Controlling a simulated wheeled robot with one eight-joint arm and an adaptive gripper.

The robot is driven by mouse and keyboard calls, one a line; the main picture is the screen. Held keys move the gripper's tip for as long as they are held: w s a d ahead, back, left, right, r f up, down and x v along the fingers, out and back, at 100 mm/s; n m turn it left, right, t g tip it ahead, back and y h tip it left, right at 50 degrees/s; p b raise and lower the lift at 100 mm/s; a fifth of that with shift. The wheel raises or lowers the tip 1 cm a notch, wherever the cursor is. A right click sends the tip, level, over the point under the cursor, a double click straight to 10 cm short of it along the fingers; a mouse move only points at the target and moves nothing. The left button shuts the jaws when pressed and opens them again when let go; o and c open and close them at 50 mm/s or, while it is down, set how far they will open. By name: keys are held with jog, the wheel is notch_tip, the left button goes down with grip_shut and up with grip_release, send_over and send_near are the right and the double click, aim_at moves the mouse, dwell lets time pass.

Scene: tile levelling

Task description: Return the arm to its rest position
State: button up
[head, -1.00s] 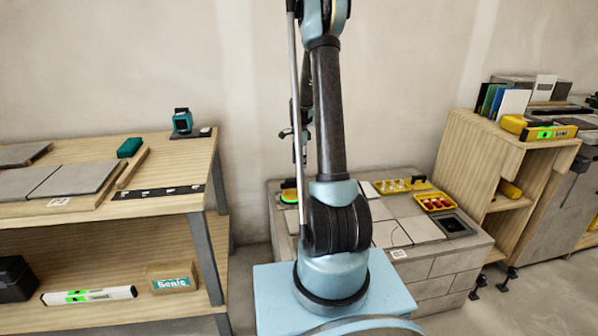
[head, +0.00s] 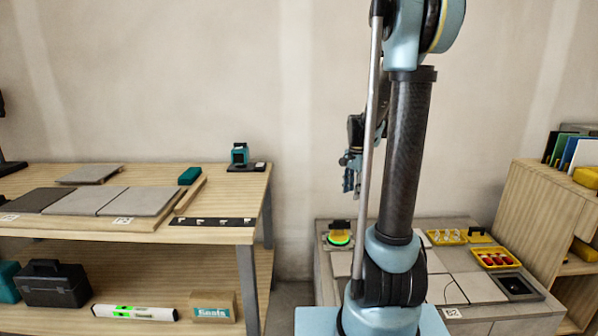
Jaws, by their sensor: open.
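My arm stands upright on its light blue base in the head view, with its dark tube link in the middle. My gripper (head: 348,182) hangs down behind and to the left of that link, partly hidden by the arm. It is open, and I see nothing in it. It hangs above the tiled block (head: 455,285), apart from it, over a round device with a glowing green ring (head: 339,239).
A wooden bench (head: 226,234) with grey tiles (head: 124,201), a teal device (head: 240,155) and a lower shelf stands left. Yellow trays (head: 497,257) sit on the tiled block. A wooden cabinet (head: 545,215) stands right. The wall space above the bench is clear.

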jog(key=s+a+r+n, duration=0.1)
jog(key=s+n, duration=0.2)
jog(key=s, duration=0.5)
jog(key=s+r+n, duration=0.2)
jog(key=s+n, duration=0.1)
jog(key=s, duration=0.5)
jog(key=s+f+n, duration=0.3)
jog(key=s, duration=0.4)
jog(key=s+f+n+t, duration=0.1)
jog(key=s+f+n, duration=0.2)
jog(key=s, duration=0.4)
jog(key=shift+a+f, duration=0.25)
jog(key=shift+a, duration=0.15)
